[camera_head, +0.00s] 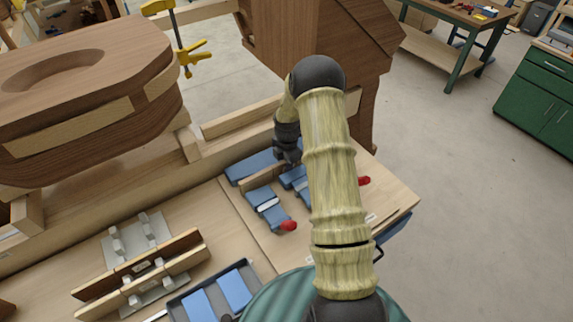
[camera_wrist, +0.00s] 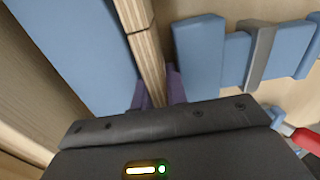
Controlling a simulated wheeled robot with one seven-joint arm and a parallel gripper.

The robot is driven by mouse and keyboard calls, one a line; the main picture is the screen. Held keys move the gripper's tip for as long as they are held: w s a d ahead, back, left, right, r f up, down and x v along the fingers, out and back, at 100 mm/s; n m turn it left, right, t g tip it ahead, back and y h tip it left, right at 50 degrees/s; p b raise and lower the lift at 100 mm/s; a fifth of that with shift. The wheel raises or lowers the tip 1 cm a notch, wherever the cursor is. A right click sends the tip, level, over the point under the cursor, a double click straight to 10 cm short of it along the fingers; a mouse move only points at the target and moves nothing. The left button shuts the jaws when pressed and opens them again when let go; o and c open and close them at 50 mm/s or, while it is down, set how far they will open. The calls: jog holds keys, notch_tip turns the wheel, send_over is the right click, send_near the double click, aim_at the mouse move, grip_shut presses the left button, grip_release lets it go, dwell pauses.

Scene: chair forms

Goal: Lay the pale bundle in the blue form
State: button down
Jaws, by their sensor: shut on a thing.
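The blue form is a long blue bar (camera_head: 252,164) facing blue blocks (camera_head: 262,199) with grey straps and red handles. In the wrist view, the bar (camera_wrist: 80,45) is at left and a strapped block (camera_wrist: 198,55) at right. The pale bundle (camera_wrist: 143,42), a stack of thin wood strips, stands on edge in the gap between them; it also shows in the head view (camera_head: 260,178). My gripper (camera_wrist: 158,92) is shut on the bundle, its fingertips down in the gap. In the head view, my arm hides part of the form's right side.
At left on the bench, a grey fixture (camera_head: 139,236) stands with dark and pale wood strips. A tray (camera_head: 250,266) with blue pieces lies at the front. A large curved wooden piece (camera_head: 85,85) and a yellow-handled clamp (camera_head: 187,57) stand behind.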

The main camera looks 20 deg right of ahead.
jog(key=c, duration=1.4)
grip_release()
jog(key=shift+o, duration=0.2)
jog(key=shift+w+r+b, duration=0.3)
jog(key=shift+r+b, duration=0.05)
jog(key=shift+r, duration=0.25)
jog(key=shift+o, duration=0.2)
notch_tip(320, 180, up, 15)
jog(key=b, duration=0.4)
jog(key=shift+s, duration=0.25)
jog(key=shift+r, duration=0.55)
jog(key=shift+s+d, duration=0.1)
jog(key=shift+s, duration=0.05)
